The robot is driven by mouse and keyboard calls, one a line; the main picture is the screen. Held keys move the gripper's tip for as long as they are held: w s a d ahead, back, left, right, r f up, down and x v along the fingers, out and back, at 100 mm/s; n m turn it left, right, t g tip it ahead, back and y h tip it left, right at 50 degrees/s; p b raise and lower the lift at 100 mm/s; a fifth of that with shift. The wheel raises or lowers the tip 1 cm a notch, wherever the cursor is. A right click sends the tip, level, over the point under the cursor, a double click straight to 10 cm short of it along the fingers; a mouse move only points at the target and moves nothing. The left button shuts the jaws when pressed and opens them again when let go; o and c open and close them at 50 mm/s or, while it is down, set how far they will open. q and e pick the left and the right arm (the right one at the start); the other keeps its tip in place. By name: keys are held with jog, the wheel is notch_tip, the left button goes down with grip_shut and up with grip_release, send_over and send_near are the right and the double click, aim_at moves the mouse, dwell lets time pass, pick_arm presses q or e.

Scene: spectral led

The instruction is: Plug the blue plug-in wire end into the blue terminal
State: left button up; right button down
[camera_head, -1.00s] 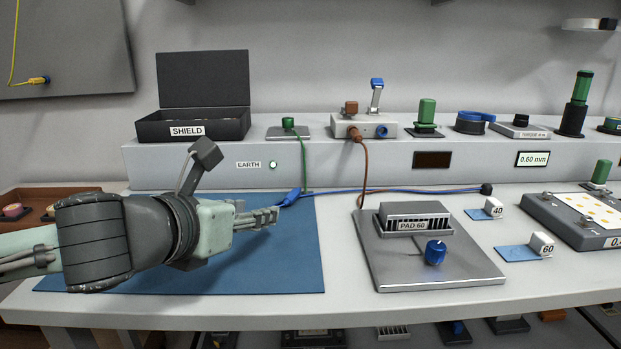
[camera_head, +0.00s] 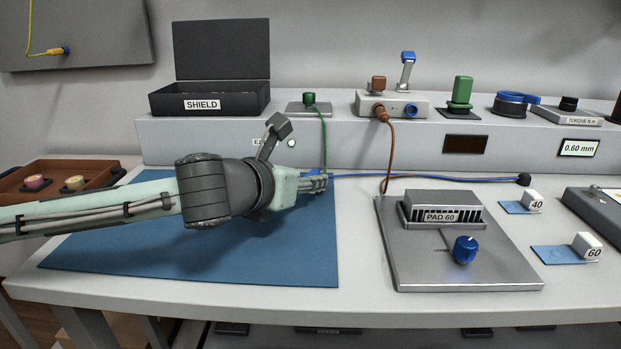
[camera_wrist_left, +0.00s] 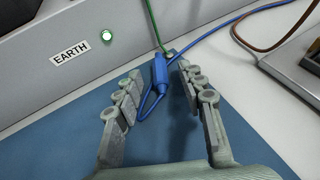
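The blue plug-in wire end (camera_wrist_left: 160,72) lies near the back edge of the blue mat, between my left gripper's fingers in the left wrist view. A gap shows on both sides of it. My left gripper (camera_head: 318,183) is open around it and mostly hides it in the head view. Its blue wire (camera_head: 420,177) runs right along the bench. The blue terminal (camera_head: 410,110) is a round socket on the front of a grey box (camera_head: 440,106) on the raised shelf. A brown plug (camera_head: 381,114) sits in the same box. My right gripper is not in view.
A green wire (camera_head: 324,140) hangs down to the bench close to the plug. The PAD 60 plate (camera_head: 400,270) with a blue knob (camera_head: 465,250) stands right of the blue mat (camera_head: 110,258). An EARTH light (camera_wrist_left: 106,36) is on the shelf face. The front of the mat is clear.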

pick_arm(q)
grip_shut()
jog(key=shift+r, duration=0.15)
